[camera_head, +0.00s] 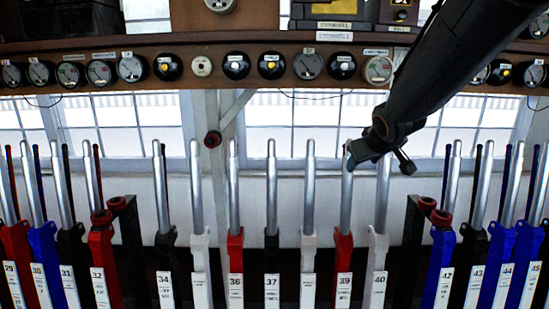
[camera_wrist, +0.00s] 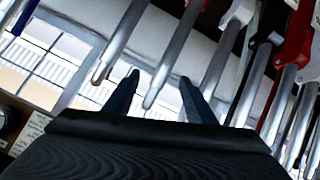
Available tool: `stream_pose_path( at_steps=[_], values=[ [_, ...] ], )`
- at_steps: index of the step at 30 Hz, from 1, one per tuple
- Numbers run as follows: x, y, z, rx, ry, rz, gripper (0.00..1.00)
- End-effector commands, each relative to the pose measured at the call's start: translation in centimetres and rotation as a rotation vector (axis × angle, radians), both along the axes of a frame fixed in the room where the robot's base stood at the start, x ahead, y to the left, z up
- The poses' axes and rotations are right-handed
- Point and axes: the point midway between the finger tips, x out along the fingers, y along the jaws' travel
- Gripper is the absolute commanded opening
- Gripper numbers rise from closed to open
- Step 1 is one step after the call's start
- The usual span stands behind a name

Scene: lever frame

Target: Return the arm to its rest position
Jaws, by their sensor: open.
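My gripper (camera_head: 380,160) is in front of the upper ends of the levers, right of centre in the head view. It is open, with one finger near the top of the red-based lever 39 (camera_head: 346,205) and over part of it. The white-based lever 40 (camera_head: 381,205) stands just right of lever 39, its top partly covered by my gripper. In the wrist view my gripper's two fingers (camera_wrist: 159,80) are spread apart, and a bare silver lever end (camera_wrist: 165,75) shows between them. I cannot tell whether a finger touches it. My arm reaches down from the upper right.
A row of silver levers with red, blue, black and white bases (camera_head: 235,255) spans the view, with narrow gaps. A wooden shelf (camera_head: 205,42) with round instruments runs above. Dark brackets with red ends (camera_head: 427,206) stand among the levers. Windows (camera_head: 290,115) lie behind.

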Motion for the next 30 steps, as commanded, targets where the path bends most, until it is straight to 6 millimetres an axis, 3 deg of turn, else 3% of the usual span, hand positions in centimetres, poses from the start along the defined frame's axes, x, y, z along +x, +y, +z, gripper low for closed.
stream_pose_path(
  at_steps=[1,3,9,15,18,23,30],
  values=[
    [-2.0,0.5,-2.6,0.024,0.062,-0.017,0.51],
    [-4.7,0.9,-5.6,0.054,0.144,-0.051,0.51],
    [-13.5,2.4,-13.3,0.130,0.384,-0.142,0.51],
    [-22.1,4.1,-18.6,0.191,0.597,-0.218,0.51],
    [-25.1,4.8,-20.0,0.211,0.669,-0.245,0.51],
    [-27.4,5.3,-20.9,0.226,0.723,-0.265,0.51],
    [-27.7,5.4,-21.0,0.228,0.728,-0.266,0.51]
  ],
)
